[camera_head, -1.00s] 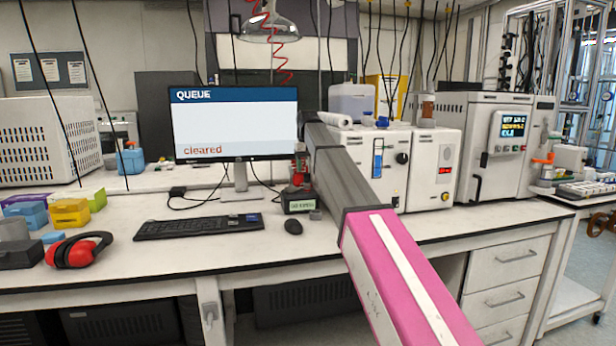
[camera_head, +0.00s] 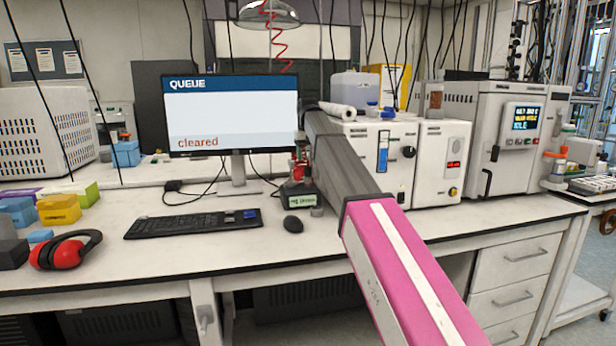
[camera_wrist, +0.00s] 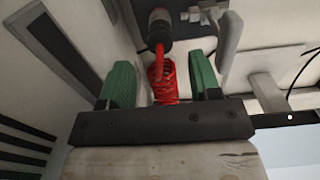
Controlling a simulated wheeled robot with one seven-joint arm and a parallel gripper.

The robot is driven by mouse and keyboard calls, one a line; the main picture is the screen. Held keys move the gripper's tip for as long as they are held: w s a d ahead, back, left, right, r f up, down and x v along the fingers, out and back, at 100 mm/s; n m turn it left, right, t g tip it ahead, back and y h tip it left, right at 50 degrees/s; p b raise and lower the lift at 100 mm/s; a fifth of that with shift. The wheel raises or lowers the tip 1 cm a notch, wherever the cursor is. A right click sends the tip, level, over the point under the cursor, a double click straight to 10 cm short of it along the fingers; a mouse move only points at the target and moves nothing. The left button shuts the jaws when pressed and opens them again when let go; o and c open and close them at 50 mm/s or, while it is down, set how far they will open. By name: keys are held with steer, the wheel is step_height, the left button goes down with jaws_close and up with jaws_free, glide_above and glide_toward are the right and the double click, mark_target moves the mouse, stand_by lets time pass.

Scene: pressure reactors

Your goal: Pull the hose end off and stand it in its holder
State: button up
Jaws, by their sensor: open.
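My gripper (camera_wrist: 161,84) is open in the wrist view, with a green finger on each side. A red coiled hose (camera_wrist: 162,82) shows between the fingers, with no visible contact. In the head view a red coiled hose (camera_head: 281,45) hangs by the overhead lamp. I cannot make out the holder.
A monitor (camera_head: 231,118) reads "cleared". White instruments (camera_head: 440,165) stand right of my arm. A small box with a green display (camera_head: 299,196), a keyboard (camera_head: 195,223), a mouse (camera_head: 292,224) and red ear defenders (camera_head: 66,252) lie on the bench. The front middle of the bench is clear.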

mark_target(308, 173)
steer(key=shift+f, duration=4)
jaws_close()
steer(key=shift+r, duration=0.25)
steer(key=shift+r, duration=2.8)
